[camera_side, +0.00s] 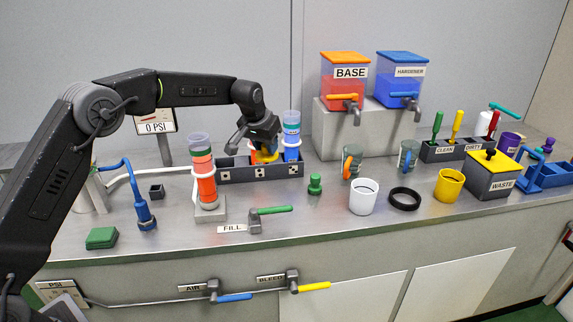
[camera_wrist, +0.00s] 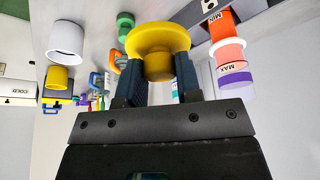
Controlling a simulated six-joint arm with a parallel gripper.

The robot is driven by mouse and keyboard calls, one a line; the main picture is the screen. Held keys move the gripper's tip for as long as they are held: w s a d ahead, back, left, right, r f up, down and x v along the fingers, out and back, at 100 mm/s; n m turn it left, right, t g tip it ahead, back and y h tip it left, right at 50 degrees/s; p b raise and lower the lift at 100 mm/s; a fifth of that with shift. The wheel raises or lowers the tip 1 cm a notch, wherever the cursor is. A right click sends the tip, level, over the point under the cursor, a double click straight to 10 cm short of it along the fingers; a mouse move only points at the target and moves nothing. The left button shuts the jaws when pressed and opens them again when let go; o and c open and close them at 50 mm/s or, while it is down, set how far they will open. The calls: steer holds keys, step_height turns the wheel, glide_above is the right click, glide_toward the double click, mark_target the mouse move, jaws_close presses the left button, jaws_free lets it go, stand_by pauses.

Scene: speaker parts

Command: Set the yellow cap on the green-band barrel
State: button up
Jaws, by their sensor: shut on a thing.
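My gripper (camera_side: 264,146) is shut on the yellow cap (camera_side: 267,156), above the dark rack at the back. In the wrist view the cap (camera_wrist: 158,38), a wide disc with a narrower stub, sits between the two fingers of my gripper (camera_wrist: 160,72). An orange-filled clear barrel (camera_side: 203,168) stands upright on a grey block, left of my gripper. A blue-filled barrel (camera_side: 291,133) stands in the rack to the right. Another orange barrel in the rack is mostly hidden behind my gripper.
The dark rack (camera_side: 235,174) runs along the back. A green stopper (camera_side: 315,184), a white cup (camera_side: 363,197), a black ring (camera_side: 405,198) and a yellow cup (camera_side: 449,185) stand to the right. A green-handled FILL valve (camera_side: 256,220) is in front.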

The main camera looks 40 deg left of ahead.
steer(key=s+a+r+n+y, duration=0.1)
steer(key=s+a+r+n, duration=0.3)
steer(key=s+a+r, duration=0.8)
step_height(320, 180, up, 3)
steer(key=shift+s+f+n+y, duration=0.1)
steer(key=shift+s+n+y, duration=0.2)
steer(key=shift+s, duration=0.05)
steer(key=shift+f, duration=2.6)
steer(key=shift+f, duration=0.85)
steer(key=o, duration=1)
